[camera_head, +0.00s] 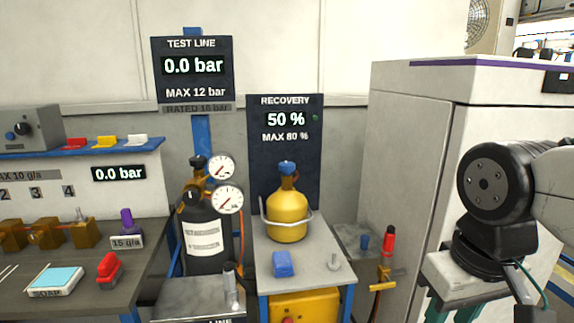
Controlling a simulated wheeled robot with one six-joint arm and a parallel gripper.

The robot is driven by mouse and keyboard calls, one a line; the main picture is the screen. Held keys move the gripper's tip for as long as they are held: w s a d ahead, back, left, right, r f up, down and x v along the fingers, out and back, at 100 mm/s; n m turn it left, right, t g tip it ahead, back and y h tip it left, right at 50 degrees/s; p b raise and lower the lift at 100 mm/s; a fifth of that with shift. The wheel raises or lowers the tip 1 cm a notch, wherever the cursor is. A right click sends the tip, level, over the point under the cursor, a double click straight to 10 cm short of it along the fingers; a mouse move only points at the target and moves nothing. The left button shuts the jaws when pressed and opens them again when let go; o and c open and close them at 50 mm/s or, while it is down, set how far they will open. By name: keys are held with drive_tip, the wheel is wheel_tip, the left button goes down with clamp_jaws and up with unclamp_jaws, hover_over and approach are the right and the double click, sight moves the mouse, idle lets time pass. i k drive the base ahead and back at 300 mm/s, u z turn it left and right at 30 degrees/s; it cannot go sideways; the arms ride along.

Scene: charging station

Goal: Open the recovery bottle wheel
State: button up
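The yellow recovery bottle (287,216) stands upright on a small grey-topped stand in the middle of the view, with a metal band around it. Its blue wheel (287,167) sits on top, above a brass-coloured neck. My gripper (456,306) hangs at the lower right, well to the right of the bottle and apart from it. Two teal fingers show below its pale body, but the bottom picture edge cuts off their tips. I cannot tell whether it is open or shut.
Behind the bottle, a dark recovery panel (312,150) reads 50 % and MAX 80 %. A black cylinder (205,235) with two gauges stands to its left. A blue block (282,264) lies on the stand. A red-topped tool (388,250) and a tall white cabinet (405,150) are to the right.

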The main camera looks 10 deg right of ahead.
sight(286, 167)
drive_tip(key=u, duration=0.15)
drive_tip(key=k, duration=0.4)
drive_tip(key=z, duration=0.8)
drive_tip(key=i, duration=1.55)
drive_tip(key=u, duration=0.7)
